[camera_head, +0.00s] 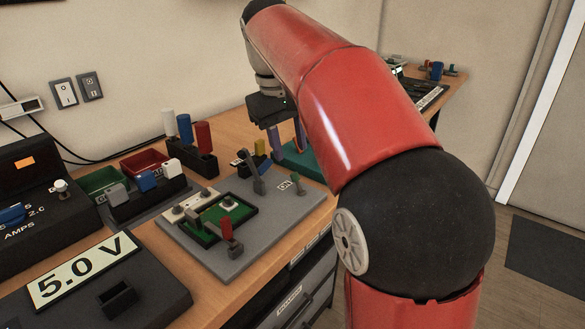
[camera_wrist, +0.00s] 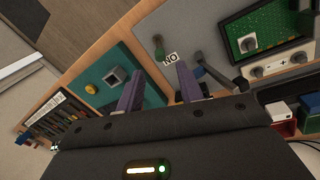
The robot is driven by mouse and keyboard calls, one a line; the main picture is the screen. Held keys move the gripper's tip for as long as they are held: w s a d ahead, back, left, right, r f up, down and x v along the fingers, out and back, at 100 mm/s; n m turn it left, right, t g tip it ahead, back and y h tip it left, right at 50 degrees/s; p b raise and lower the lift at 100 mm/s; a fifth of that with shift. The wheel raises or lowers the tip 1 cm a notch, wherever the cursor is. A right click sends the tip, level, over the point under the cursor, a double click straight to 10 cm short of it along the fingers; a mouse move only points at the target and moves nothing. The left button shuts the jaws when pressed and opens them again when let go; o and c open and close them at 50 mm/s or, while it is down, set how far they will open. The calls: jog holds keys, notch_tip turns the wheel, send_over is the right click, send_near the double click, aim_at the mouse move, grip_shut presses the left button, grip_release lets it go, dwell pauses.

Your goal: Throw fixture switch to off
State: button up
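The grey fixture plate (camera_head: 236,258) lies on the bench and carries a green circuit board (camera_head: 236,211). A dark grey switch lever (camera_head: 257,181) stands on its far part, tilted; it also shows in the wrist view (camera_wrist: 217,73). An ON label (camera_head: 285,185) is beside it, upside down in the wrist view (camera_wrist: 171,57). A small green post (camera_head: 297,184) stands past the label. My gripper (camera_head: 289,150) hangs over the plate's far edge, its purple fingers apart and empty. In the wrist view (camera_wrist: 159,67) the lever is right of both fingers. No OFF label is readable.
A red-topped lever (camera_head: 226,232) stands at the plate's near corner. A rack of white, blue and red handles (camera_head: 190,150) and red and green bins (camera_head: 143,163) are to the left. A teal panel (camera_wrist: 107,80) lies beside the plate. A 5.0 V display (camera_head: 82,270) is at near left.

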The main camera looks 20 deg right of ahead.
aim_at(294, 174)
jog(key=f, duration=0.2)
jog(key=f+b, duration=0.1)
jog(key=f, duration=0.2)
jog(key=d+f, duration=0.1)
jog(key=f, duration=0.1)
jog(key=shift+w+d+f+b, duration=0.1)
jog(key=shift+w+f+b, duration=0.1)
jog(key=shift+w+b, duration=0.15)
jog(key=shift+c, duration=0.5)
grip_shut()
